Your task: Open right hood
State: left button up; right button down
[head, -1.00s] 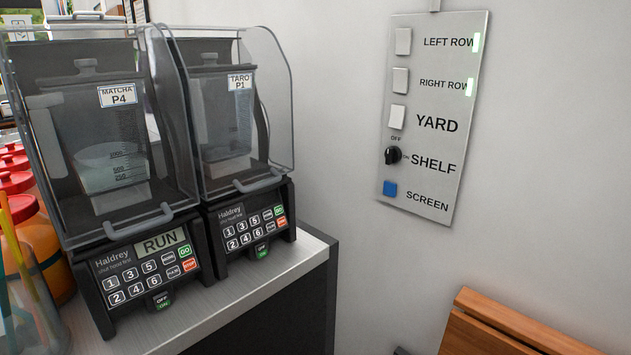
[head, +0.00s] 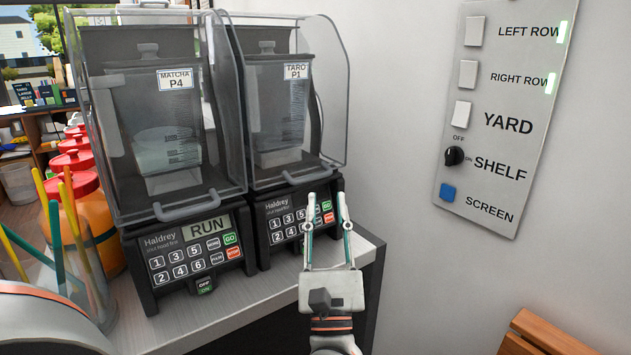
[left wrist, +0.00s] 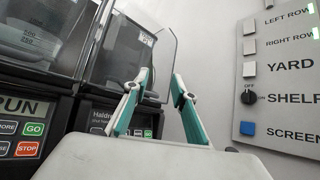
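The right blender's clear hood (head: 297,110) is closed over a jug labelled TARO P1 (head: 282,105). Its grey handle bar (head: 309,171) runs along the hood's lower front edge. The right hood also shows in the left wrist view (left wrist: 140,60). My left gripper (head: 325,194) is in front of the right blender's keypad (head: 280,222), just below the handle, with its fingers spread and nothing between them. In the left wrist view the open fingers (left wrist: 162,76) point up in front of the hood. I cannot tell whether they touch the handle. My right gripper is not in view.
The left blender (head: 160,120), labelled MATCHA P4, stands beside it with its hood closed and RUN on its display. A switch panel (head: 505,110) hangs on the right wall. Red-lidded jars (head: 75,165) and straws (head: 58,240) stand at left. A wooden piece (head: 545,335) is at lower right.

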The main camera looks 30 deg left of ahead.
aim_at(313, 178)
pick_arm(q)
jog(key=w+a+n+g, duration=0.2)
jog(key=w+n, duration=0.1)
jog(key=n, duration=0.3)
jog(key=w+a+n+g, duration=0.2)
jog(key=a+n, duration=0.1)
jog(key=n, duration=0.3)
jog(key=w+a+n+g+p, duration=0.1)
jog(key=w+a+n+g, duration=0.2)
jog(key=n, duration=0.4)
jog(key=shift+w+a+r+h, duration=0.25)
jog(key=shift+w+h, duration=0.1)
jog(key=shift+h, duration=0.05)
jog(key=shift+w+a, duration=0.35)
grip_shut()
